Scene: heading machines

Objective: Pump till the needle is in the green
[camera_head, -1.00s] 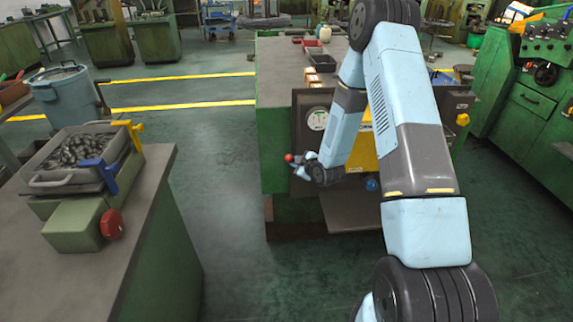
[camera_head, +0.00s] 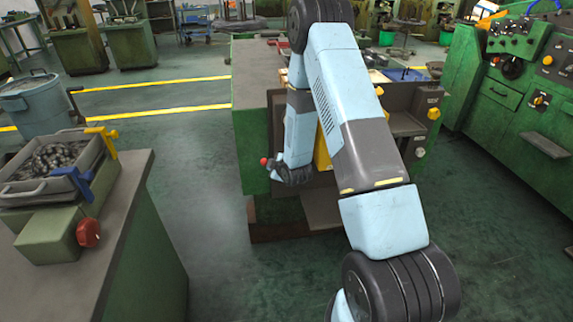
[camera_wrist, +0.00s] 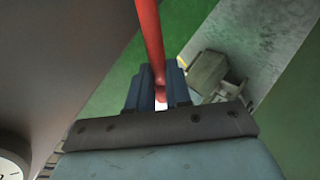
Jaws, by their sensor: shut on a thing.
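My gripper (camera_head: 275,169) is at the left front of the green machine (camera_head: 249,140) in the head view. In the wrist view my gripper (camera_wrist: 160,88) has its blue fingers closed around a red pump lever (camera_wrist: 151,35). The lever runs from the top of that view down between the fingers. Its red knob (camera_head: 264,161) shows just left of my gripper in the head view. Part of a white gauge (camera_wrist: 10,170) shows at the lower left edge of the wrist view. Its needle and green zone cannot be read. My forearm blocks the gauge in the head view.
A bench (camera_head: 148,215) at the left carries a tray of dark parts (camera_head: 20,195) and a red button (camera_head: 88,232). Another green machine (camera_head: 500,120) stands at the right. Floor is clear between the left bench and the middle machine.

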